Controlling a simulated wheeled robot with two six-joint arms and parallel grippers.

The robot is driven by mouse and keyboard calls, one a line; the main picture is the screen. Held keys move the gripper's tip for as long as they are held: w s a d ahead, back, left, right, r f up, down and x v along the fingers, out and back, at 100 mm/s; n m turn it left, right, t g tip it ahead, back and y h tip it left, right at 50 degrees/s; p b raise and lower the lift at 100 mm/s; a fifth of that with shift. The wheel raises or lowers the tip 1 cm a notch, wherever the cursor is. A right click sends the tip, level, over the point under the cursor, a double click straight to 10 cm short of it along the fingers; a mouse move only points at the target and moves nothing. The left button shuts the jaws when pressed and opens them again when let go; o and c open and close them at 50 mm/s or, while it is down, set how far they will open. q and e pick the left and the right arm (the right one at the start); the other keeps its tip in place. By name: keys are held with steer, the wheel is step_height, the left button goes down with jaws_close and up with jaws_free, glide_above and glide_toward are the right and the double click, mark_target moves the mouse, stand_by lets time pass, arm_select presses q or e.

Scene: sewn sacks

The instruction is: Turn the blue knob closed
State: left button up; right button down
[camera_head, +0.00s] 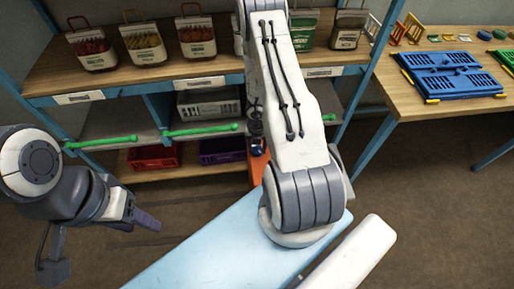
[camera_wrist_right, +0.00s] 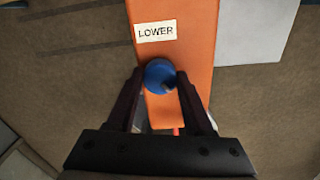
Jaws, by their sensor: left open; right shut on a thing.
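The blue knob (camera_wrist_right: 160,74) sits on an orange panel (camera_wrist_right: 183,35) below a white label reading LOWER (camera_wrist_right: 156,32). My right gripper (camera_wrist_right: 161,82) has its two dark fingers on either side of the knob and is shut on it. In the head view the knob (camera_head: 257,150) is a small blue spot on the orange panel (camera_head: 259,170), partly hidden by my right arm. My left gripper (camera_head: 97,243) is open and empty at the lower left, well away from the knob.
A shelf unit holds several sacks on its upper board (camera_head: 190,73), with green bars (camera_head: 202,130) in front of the middle level. Red (camera_head: 154,157) and purple (camera_head: 222,150) crates sit below. A table (camera_head: 440,103) with blue folded crates (camera_head: 450,75) stands right. Open floor lies between.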

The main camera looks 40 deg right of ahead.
mark_target(257, 150)
steer(key=m, duration=0.6)
steer(key=shift+m, duration=0.3)
stand_by(0.5)
steer(key=shift+c, duration=1.4)
jaws_free()
step_height(257, 150, up, 10)
steer(key=p, duration=1)
steer(key=shift+r, duration=0.25)
